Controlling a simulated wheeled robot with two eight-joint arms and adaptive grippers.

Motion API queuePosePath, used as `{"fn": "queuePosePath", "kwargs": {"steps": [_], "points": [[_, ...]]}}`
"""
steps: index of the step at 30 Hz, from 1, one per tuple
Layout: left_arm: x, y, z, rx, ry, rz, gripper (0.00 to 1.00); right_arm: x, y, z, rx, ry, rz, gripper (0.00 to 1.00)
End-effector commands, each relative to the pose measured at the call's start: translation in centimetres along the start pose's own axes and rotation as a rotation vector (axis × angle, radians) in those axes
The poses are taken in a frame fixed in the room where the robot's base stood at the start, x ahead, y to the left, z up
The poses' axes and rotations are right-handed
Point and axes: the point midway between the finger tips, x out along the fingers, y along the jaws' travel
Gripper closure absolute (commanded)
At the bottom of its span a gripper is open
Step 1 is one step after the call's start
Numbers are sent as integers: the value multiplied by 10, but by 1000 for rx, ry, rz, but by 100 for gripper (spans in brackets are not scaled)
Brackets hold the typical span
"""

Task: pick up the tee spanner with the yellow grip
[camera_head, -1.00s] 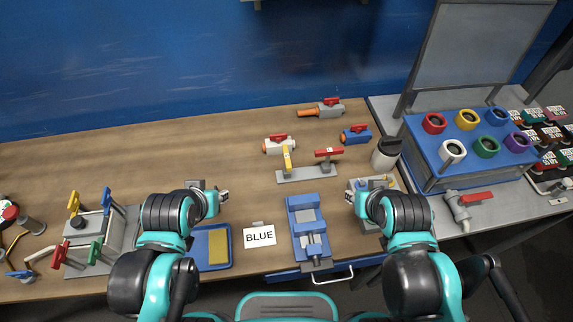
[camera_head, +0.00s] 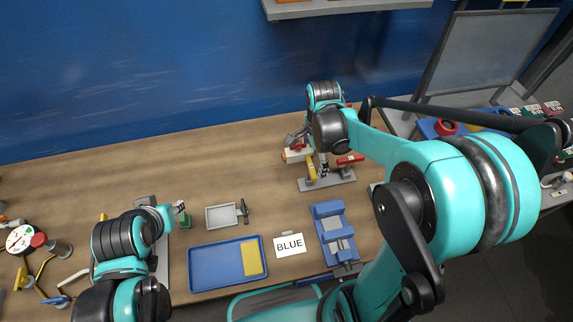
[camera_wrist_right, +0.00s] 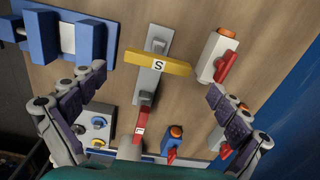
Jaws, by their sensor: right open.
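The tee spanner with the yellow grip (camera_wrist_right: 158,62) stands in a grey holder (camera_wrist_right: 143,88), its bar crosswise and marked S, in the right wrist view. In the head view the yellow grip (camera_head: 311,170) is partly hidden by my right gripper. A red-gripped spanner (camera_wrist_right: 140,124) stands at the other end of the holder; it also shows in the head view (camera_head: 350,160). My right gripper (camera_wrist_right: 155,80) is open and empty above the holder, its fingers on either side of the yellow grip and apart from it. My left gripper (camera_head: 180,208) is at the left; its jaws are unclear.
A white valve with a red handle (camera_wrist_right: 217,58) lies close beside the yellow spanner. A blue valve (camera_wrist_right: 172,141) and a blue vise (camera_head: 337,236) are nearby. The blue tray (camera_head: 213,265), BLUE card (camera_head: 290,245) and a small grey tray (camera_head: 221,216) lie to the left.

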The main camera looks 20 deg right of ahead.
Motion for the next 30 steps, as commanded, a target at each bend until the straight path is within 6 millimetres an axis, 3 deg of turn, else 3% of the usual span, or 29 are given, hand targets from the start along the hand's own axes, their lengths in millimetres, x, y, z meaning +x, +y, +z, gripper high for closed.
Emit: {"fn": "queuePosePath", "kwargs": {"steps": [5, 20, 29, 30], "points": [[0, 0, 0, 0, 0, 0, 68, 13, -3, -2, 76, -2, 28, 0], [21, 0, 15, 0, 0, 0, 68, 79, 6, 1, 74, -2, 27, 0], [21, 0, 15, 0, 0, 0, 68, 83, 6, 1, 74, -2, 26, 0], [21, 0, 15, 0, 0, 0, 68, 83, 6, 1, 74, -2, 26, 8]]}}
